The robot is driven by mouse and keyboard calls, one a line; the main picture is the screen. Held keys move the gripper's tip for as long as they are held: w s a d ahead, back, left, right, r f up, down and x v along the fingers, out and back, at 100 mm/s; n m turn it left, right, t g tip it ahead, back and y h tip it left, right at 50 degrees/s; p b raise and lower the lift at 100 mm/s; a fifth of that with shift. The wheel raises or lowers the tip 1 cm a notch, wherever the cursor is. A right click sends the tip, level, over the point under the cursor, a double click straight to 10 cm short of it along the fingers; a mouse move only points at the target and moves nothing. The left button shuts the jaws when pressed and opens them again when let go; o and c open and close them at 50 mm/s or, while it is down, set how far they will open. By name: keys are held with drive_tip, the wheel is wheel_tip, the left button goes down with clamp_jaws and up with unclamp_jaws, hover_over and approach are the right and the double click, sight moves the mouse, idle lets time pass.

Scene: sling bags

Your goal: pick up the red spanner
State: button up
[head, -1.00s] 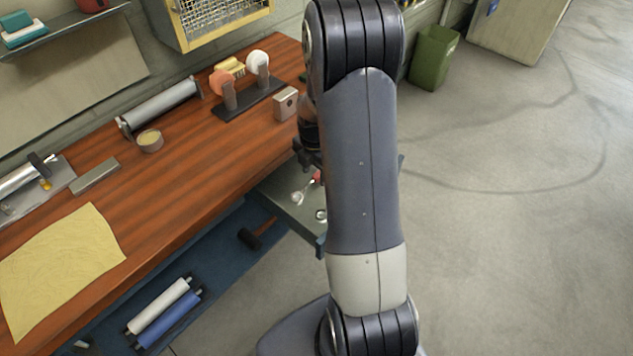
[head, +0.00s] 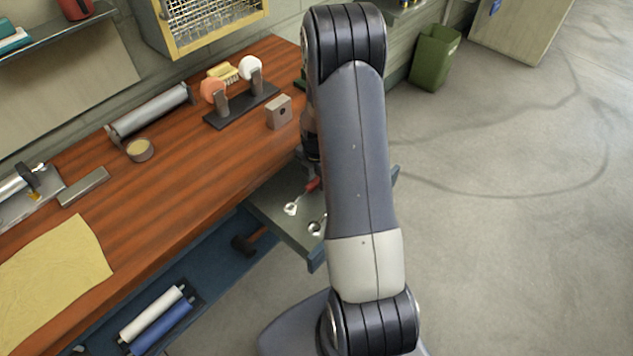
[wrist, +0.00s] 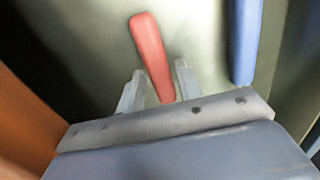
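The red spanner (head: 313,184) lies in the open grey drawer, with its red handle and pale metal jaw end showing in the head view; my arm hides part of the drawer. In the wrist view its red handle (wrist: 152,55) runs down between the two fingers. My gripper (wrist: 159,82) is open, with one finger on each side of the handle and a gap to each. I cannot tell how far above the drawer floor the fingertips are.
A blue-handled tool (wrist: 244,40) lies to the right of the red handle, near the drawer's side. The wooden bench top (head: 190,190) is left of the drawer. A second metal tool end (head: 315,228) lies near the drawer's front.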

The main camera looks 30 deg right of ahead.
clamp_jaws()
drive_tip(key=shift+r, duration=0.1)
idle(0.3)
